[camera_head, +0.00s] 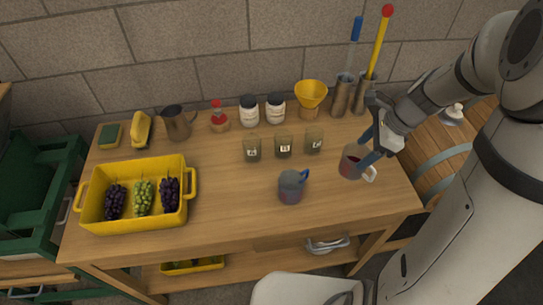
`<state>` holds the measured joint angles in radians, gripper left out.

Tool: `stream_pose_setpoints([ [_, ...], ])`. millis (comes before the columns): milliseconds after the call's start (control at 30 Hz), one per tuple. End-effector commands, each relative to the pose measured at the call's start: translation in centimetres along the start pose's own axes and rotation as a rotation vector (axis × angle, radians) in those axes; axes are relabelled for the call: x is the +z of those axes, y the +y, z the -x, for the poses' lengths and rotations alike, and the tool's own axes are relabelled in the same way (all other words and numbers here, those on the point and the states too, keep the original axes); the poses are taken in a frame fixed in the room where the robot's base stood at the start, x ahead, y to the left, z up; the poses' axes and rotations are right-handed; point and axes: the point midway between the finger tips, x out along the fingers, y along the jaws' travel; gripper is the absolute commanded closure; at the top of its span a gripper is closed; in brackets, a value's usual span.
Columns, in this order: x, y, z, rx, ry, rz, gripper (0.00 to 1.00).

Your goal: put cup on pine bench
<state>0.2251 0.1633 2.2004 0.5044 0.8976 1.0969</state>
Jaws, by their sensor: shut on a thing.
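The pine bench (235,215) is a long wooden table in front of the stone wall, with a lower shelf. My gripper (369,147) has blue fingers and is over the bench's right end. It is shut on a grey cup (352,164) with a pale handle and something dark red showing inside. The cup is roughly upright; I cannot tell whether its base touches the bench top. A second grey-blue cup (291,188) with a blue handle stands on the bench, to the left and nearer the front.
A yellow crate (125,218) of grapes stands on the left. Three small glasses (283,147) stand mid-bench. A jug, jars, a yellow funnel (311,94) and metal holders (343,97) line the back. A barrel (450,145) is at right. The front middle is clear.

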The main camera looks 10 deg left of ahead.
Motion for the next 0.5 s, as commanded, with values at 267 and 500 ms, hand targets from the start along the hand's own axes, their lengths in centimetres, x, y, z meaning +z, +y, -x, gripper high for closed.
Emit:
stream_pose_setpoints([
  [267, 0.0, 0.0, -1.0, 0.008, -0.002, 0.011, 0.74],
  [500, -1.7, 0.1, -5.0, 0.009, -0.001, 0.010, 0.74],
])
